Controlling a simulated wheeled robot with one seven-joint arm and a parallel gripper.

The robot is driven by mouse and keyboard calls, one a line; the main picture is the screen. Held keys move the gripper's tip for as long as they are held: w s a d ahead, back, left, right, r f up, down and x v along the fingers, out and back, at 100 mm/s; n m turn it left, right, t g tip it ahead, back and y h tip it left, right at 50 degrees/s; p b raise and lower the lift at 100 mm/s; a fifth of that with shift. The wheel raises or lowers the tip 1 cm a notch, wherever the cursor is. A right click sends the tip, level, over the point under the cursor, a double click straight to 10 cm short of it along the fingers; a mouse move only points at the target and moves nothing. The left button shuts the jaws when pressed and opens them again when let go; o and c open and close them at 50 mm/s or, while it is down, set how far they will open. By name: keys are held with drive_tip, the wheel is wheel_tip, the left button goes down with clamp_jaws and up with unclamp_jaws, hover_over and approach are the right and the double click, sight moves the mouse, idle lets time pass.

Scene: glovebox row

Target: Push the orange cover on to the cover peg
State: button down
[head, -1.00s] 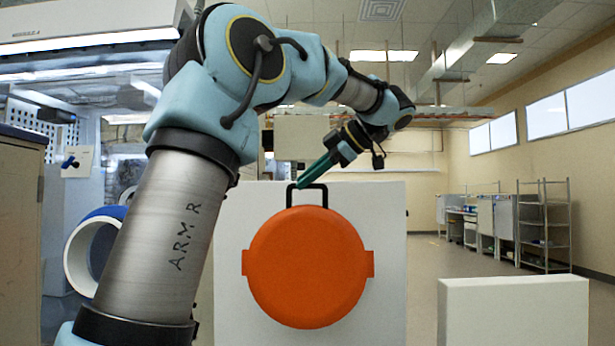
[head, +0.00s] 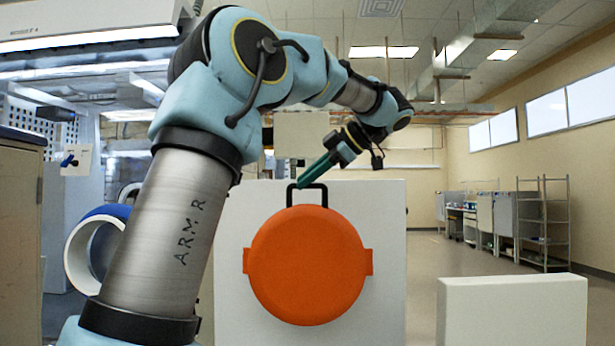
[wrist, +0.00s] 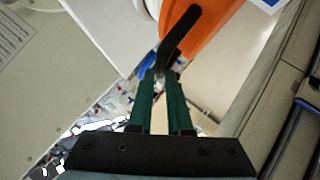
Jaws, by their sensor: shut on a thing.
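The orange cover (head: 308,266) is a round disc with a small tab on each side and a black loop handle (head: 291,196) on top. It hangs upright in front of a white panel (head: 385,215). My gripper (head: 306,180) has green fingers shut on the top of the handle. In the wrist view the fingers (wrist: 161,80) meet at the black handle (wrist: 184,30), with part of the orange cover (wrist: 213,32) beyond. I cannot make out the cover peg; whether the cover touches the panel is unclear.
A white ring with a blue rim (head: 78,252) is at the left, partly behind my arm. A low white block (head: 512,312) stands at the front right. Shelving (head: 543,225) and benches are far back right, with open floor before them.

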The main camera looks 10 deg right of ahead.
drive_tip(key=shift+w+d+f+p, duration=0.1)
drive_tip(key=shift+w+d+p, duration=0.1)
drive_tip(key=shift+w+p, duration=0.85)
drive_tip(key=shift+w+d+f+p, duration=0.1)
drive_tip(key=shift+w+d+p, duration=0.1)
drive_tip(key=shift+w+p, duration=0.8)
idle(0.9)
drive_tip(key=shift+w+d+f, duration=0.1)
drive_tip(key=shift+w+f, duration=0.05)
drive_tip(key=shift+w, duration=0.55)
idle(0.6)
drive_tip(key=c, duration=0.8)
unclamp_jaws()
drive_tip(key=shift+o, duration=0.2)
drive_tip(key=shift+d, duration=0.1)
